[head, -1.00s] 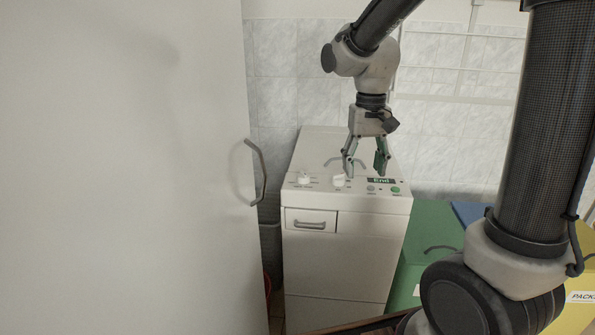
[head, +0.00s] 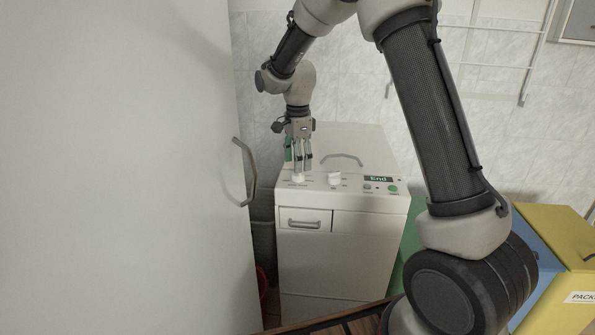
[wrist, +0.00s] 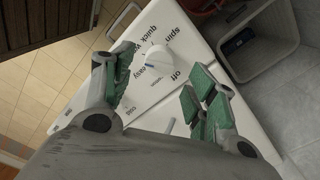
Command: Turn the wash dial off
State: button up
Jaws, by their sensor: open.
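A white washing machine (head: 330,265) stands against the tiled wall, its control panel on top. The left white dial (head: 298,178) sits near the panel's left corner. The wrist view shows this dial (wrist: 158,58) ringed by labels such as "off", "spin", "quick wash" and "easy". I cannot tell for sure which label its pointer faces. My gripper (head: 299,166) is open, pointing down just over this dial. In the wrist view its green-padded fingers (wrist: 160,76) stand on either side of the dial, apart from it. A second white dial (head: 335,179) sits to the right.
A display reading "End" (head: 378,179) and a green button (head: 393,189) are on the panel's right. A large white door with a handle (head: 246,172) stands close on the left. Blue and yellow boxes (head: 560,240) are at the right. A grey bin (wrist: 262,45) shows in the wrist view.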

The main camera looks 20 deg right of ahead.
aim_at(298, 174)
notch_tip(298, 174, down, 4)
jog(key=shift+f, duration=0.1)
jog(key=c, duration=1)
jog(key=shift+c, duration=0.2)
